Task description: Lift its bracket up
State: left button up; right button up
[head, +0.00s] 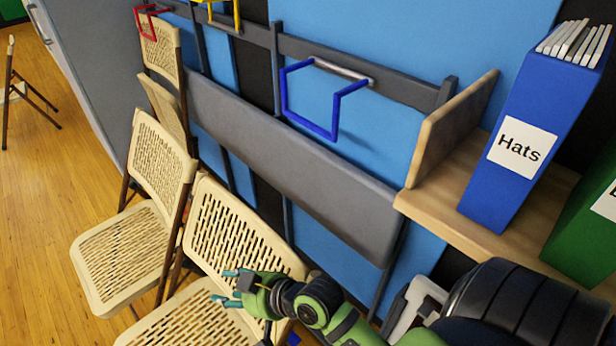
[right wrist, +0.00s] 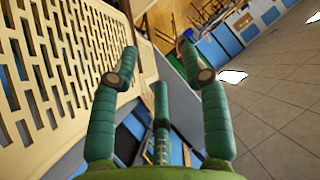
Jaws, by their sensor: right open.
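A blue U-shaped bracket (head: 309,124) hangs from a silver rod (head: 343,70) on the grey wall rail, in front of the upper part of a grey folded panel (head: 290,150). A yellow bracket (head: 222,20) and a red bracket (head: 147,33) hang further left on the same rail, the yellow one cut by the top edge. My right gripper (head: 232,288) is low in the head view, in front of a beige chair and well below the blue bracket. Its teal fingers (right wrist: 160,85) are spread and empty in the right wrist view. My left gripper is not in view.
Beige folding chairs with slotted backs (head: 160,165) stand at the left and beside my right gripper; a slotted surface (right wrist: 62,60) is close to its fingers. A wooden shelf (head: 475,205) at right holds a blue "Hats" binder (head: 500,180) and a green binder (head: 590,225).

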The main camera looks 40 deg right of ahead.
jog(key=w+r+m+t+y, duration=0.1)
jog(key=w+r+m+t, duration=0.1)
jog(key=w+r+t, duration=0.7)
jog(key=w+d+r+m+t+h, duration=0.4)
jog(key=d+r+m+h, duration=0.5)
jog(key=r, duration=0.6)
jog(key=w+d+m+g+h, duration=0.1)
jog(key=d+m+g+h, duration=0.7)
jog(key=d+m+h, duration=0.75)
jog(key=w+d+f+m+g+y, duration=0.1)
jog(key=d+f+m+g, duration=0.1)
jog(key=d, duration=0.1)
jog(key=w+d+f+m+g+y, duration=0.1)
jog(key=d+f+m+g, duration=0.1)
jog(key=d+f+g, duration=0.1)
jog(key=w+d+f+m+g+y+p, duration=0.1)
jog(key=d+f+m+g+y, duration=0.1)
jog(key=d+f+m+g, duration=0.1)
jog(key=shift+f, duration=0.1)
